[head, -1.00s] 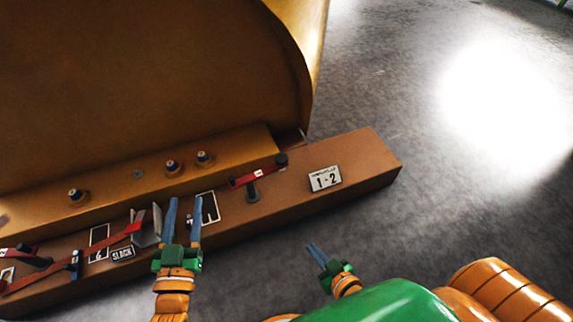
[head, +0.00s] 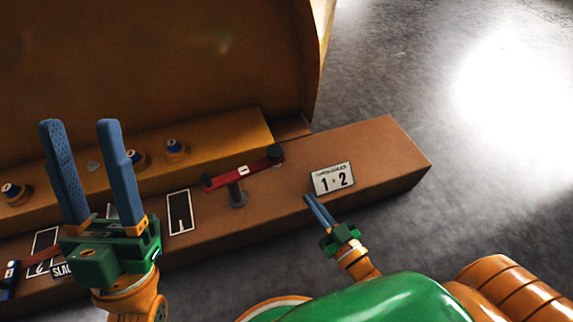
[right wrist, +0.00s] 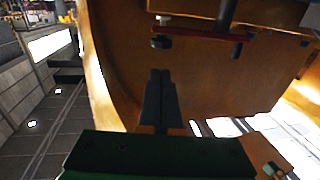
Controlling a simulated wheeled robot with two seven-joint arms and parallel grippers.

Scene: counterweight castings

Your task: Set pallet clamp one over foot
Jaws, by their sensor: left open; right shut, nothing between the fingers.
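A red clamp bar (head: 225,179) with a white tag sits on a dark post on the brown pallet beam (head: 375,150). Its black knob end (head: 276,153) is at the right corner of the casting's foot (head: 235,130); I cannot tell if it overlaps the foot. The clamp bar also shows in the right wrist view (right wrist: 195,34), beyond the fingertips. My left gripper (head: 80,125) is open and empty, raised left of this clamp, hiding part of the beam. My right gripper (head: 308,197) is shut and empty by the beam's front edge, below the clamp.
The large ochre casting (head: 160,60) rises behind the foot. Bolts with blue collars (head: 176,148) stand along the foot. A second red clamp (head: 38,256) lies at the lower left, partly hidden. A "1 - 2" plate (head: 333,180) is on the beam. Grey floor (head: 470,180) is open at right.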

